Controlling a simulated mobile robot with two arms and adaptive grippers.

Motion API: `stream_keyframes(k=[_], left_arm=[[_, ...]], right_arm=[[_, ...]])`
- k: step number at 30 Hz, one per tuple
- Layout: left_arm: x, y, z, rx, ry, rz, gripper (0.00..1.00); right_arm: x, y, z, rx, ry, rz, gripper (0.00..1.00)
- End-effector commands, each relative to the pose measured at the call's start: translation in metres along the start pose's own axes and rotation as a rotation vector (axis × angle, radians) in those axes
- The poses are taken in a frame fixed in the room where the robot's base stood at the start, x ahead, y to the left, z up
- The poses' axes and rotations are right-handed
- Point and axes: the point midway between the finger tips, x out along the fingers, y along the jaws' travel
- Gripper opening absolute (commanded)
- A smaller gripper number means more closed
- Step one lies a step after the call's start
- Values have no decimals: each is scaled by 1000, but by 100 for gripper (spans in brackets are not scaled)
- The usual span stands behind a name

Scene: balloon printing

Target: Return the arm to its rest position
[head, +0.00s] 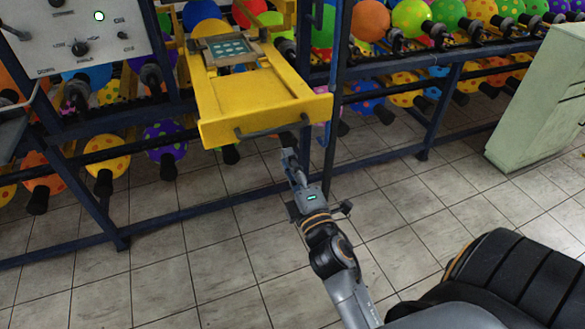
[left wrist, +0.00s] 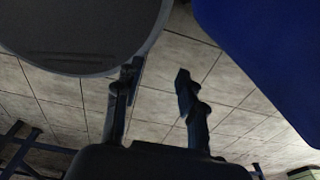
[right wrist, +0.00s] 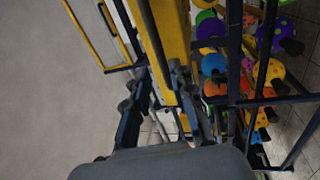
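My right arm (head: 335,265) reaches up from the lower middle of the head view. Its gripper (head: 289,156) is just below the dark handle (head: 272,127) of the yellow drawer (head: 262,100) and looks apart from it. In the right wrist view the right gripper (right wrist: 155,72) has its two fingers spread, with nothing held between them. The yellow drawer (right wrist: 168,35) shows beyond them. My left gripper is out of the head view. In the left wrist view the left gripper (left wrist: 157,72) is open and empty above the tiled floor.
A blue frame (head: 120,236) holds racks of spotted balloons. A control panel (head: 82,40) is at the upper left. A framed plate (head: 228,48) lies on the drawer. A pale green cabinet (head: 540,100) stands at the right. The tiled floor (head: 225,275) is clear.

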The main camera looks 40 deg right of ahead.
Motion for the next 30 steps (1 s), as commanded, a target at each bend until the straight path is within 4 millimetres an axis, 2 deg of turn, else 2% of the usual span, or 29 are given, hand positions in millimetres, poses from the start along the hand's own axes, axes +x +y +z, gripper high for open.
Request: stream_keyframes(k=[3,6,23,26,29,30], left_arm=[[0,0,-1,0,1,0,40],[0,0,-1,0,1,0,40],[0,1,-1,0,1,1,40],[0,1,-1,0,1,1,40],[0,1,-1,0,1,1,40],[0,1,-1,0,1,1,40]], right_arm=[[-12,-1,0,0,-1,-2,24],[-16,0,0,-1,0,0,24],[-16,-3,-1,4,2,-5,24],[-17,-24,-6,46,12,-47,24],[-21,-74,-19,142,29,-146,24],[-26,-100,-26,194,35,-200,24]])
